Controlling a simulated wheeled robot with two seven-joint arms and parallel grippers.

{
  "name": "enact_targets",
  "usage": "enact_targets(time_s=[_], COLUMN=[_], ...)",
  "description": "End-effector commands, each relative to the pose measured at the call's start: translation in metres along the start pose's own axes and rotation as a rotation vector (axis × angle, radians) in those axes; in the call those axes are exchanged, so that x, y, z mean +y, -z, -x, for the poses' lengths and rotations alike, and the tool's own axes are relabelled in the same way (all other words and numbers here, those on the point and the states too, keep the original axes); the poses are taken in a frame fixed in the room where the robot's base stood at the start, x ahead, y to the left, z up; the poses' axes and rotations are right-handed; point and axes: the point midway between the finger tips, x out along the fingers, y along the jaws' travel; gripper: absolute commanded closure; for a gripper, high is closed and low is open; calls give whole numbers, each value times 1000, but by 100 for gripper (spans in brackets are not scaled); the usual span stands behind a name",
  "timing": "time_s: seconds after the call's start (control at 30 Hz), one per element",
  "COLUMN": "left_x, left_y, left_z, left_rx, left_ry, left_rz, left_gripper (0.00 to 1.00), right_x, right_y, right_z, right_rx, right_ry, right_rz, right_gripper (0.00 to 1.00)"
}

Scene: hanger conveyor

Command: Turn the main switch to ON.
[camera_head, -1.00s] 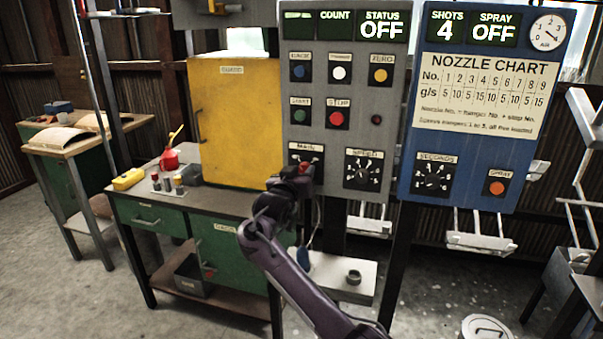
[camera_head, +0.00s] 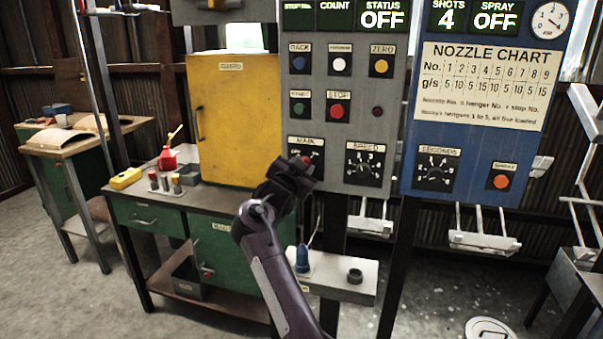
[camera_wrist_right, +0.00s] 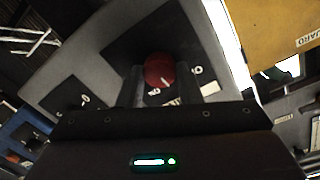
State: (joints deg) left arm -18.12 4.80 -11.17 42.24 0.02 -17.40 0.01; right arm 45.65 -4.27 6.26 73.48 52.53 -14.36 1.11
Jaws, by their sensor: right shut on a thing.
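The main switch (camera_head: 308,157), a red knob on a black plate, is at the lower left of the grey panel (camera_head: 340,135). In the wrist view its round red knob (camera_wrist_right: 159,70) sits between the fingertips, with part of a plate label showing beside it. My right gripper (camera_head: 303,165) is at the switch and shut on the knob, hiding the lower part of its plate. The wrist view shows the panel tilted. The STATUS display (camera_head: 382,16) reads OFF. My left gripper is not in view.
The SPEED dial (camera_head: 363,164) is just right of the switch. A yellow guard cabinet (camera_head: 235,120) stands left, on the green workbench (camera_head: 145,213). A blue panel (camera_head: 480,110) is at right. A small shelf (camera_head: 335,279) with a blue-tipped tool sits below.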

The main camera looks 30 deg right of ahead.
Motion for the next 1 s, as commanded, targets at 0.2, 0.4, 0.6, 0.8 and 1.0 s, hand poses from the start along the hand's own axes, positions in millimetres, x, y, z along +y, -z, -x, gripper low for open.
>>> enact_targets(time_s=[0.2,0.4,0.6,0.8,1.0], left_x=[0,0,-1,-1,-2], left_y=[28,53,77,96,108], left_z=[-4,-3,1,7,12], left_rx=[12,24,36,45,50], left_ry=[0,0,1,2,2], left_rz=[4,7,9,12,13], left_gripper=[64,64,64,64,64], right_x=[2,3,3,3,3], right_y=[-3,-3,-3,-2,-1], right_z=[0,0,0,0,0], right_rx=[-12,-21,-31,-38,-43], right_ry=[1,3,4,5,7], right_rz=[-211,-400,-577,-723,-824], right_gripper=[91,91,91,91,91])
